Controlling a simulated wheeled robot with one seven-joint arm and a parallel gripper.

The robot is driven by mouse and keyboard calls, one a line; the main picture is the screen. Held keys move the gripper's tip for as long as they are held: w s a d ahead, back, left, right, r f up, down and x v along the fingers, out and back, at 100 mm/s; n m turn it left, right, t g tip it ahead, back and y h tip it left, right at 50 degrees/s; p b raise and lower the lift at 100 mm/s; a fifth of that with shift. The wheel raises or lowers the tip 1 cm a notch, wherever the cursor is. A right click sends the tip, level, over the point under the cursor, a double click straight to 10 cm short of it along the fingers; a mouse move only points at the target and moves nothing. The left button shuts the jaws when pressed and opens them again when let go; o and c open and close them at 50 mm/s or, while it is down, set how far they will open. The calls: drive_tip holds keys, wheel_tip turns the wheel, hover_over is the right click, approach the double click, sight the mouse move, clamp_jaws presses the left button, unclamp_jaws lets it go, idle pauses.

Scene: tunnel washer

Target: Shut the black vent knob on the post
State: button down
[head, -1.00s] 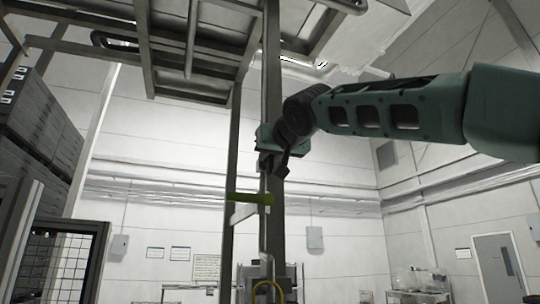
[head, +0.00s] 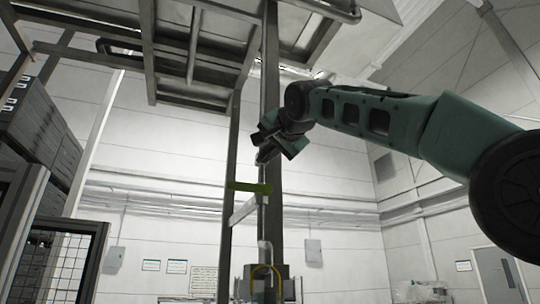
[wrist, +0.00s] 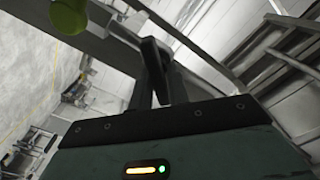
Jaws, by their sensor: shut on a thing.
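My gripper (head: 264,152) is up at the dark upright post (head: 273,212), at the far end of my green arm. Its dark fingers are closed against the post's side, on the black vent knob. The knob is hidden by the fingers and cannot be told apart from them in the head view. In the wrist view the dark fingers (wrist: 155,72) stand together beyond the gripper's green body, in front of a grey bar.
A yellow-green lever (head: 249,188) juts from the post below my gripper; a green end also shows in the wrist view (wrist: 68,15). A metal frame (head: 200,65) hangs overhead on the left. A mesh guard (head: 68,262) stands lower left. The right is open.

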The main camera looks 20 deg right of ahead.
drive_tip(key=m, duration=0.1)
drive_tip(key=m+b, duration=0.1)
drive_tip(key=m, duration=0.2)
drive_tip(key=shift+d+f+m, duration=0.15)
drive_tip(key=shift+f+m, duration=0.15)
drive_tip(key=m+b, duration=0.1)
drive_tip(key=m, duration=0.3)
drive_tip(key=shift+f+m, duration=0.15)
drive_tip(key=shift+m, duration=0.15)
drive_tip(key=c, duration=1.5)
unclamp_jaws()
drive_tip(key=s+b, duration=0.6)
drive_tip(key=s, duration=1.1)
drive_tip(key=shift+s, duration=0.25)
